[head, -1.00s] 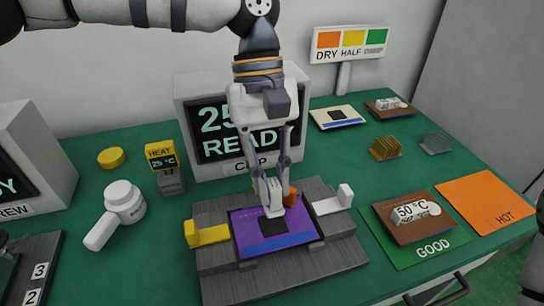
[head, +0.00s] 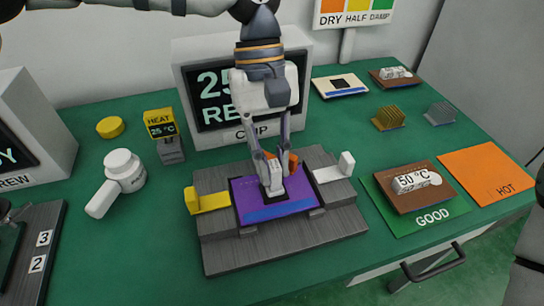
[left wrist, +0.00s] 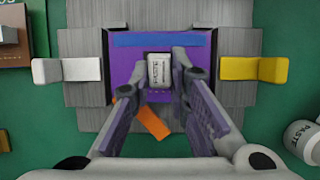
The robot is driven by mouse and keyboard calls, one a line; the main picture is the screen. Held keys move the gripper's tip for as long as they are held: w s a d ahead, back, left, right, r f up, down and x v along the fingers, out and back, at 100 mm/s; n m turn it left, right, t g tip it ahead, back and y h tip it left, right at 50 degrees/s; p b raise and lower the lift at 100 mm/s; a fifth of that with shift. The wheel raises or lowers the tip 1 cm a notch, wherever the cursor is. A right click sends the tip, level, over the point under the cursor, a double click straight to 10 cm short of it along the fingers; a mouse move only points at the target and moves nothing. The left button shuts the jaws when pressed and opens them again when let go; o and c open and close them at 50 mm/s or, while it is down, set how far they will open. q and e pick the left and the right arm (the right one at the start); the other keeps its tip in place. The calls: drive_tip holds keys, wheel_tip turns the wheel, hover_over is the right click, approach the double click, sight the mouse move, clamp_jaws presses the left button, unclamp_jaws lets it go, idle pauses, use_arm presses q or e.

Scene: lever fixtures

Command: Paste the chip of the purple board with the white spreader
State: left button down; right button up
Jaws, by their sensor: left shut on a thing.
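My left gripper (head: 273,160) points down over the purple board (head: 300,203) and is shut on the white spreader (head: 274,183). In the left wrist view the spreader (left wrist: 159,70) sits between the two fingertips, over the middle of the board (left wrist: 195,56). The spreader's lower end is at the dark chip, which it mostly hides; I cannot tell whether they touch. The board lies in a grey stepped fixture (head: 230,250), between a yellow lever (head: 208,202) and a white lever (head: 335,170). My right gripper is not in view.
An orange piece (head: 293,161) is beside the fingers, behind the board. The screen (head: 225,100) is close behind my arm. A brown board (head: 415,190) lies on the green GOOD mat (head: 400,218), beside an orange HOT mat (head: 485,173).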

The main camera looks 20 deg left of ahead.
use_arm(q)
drive_tip(key=shift+f, duration=0.3)
drive_tip(key=shift+w, duration=0.1)
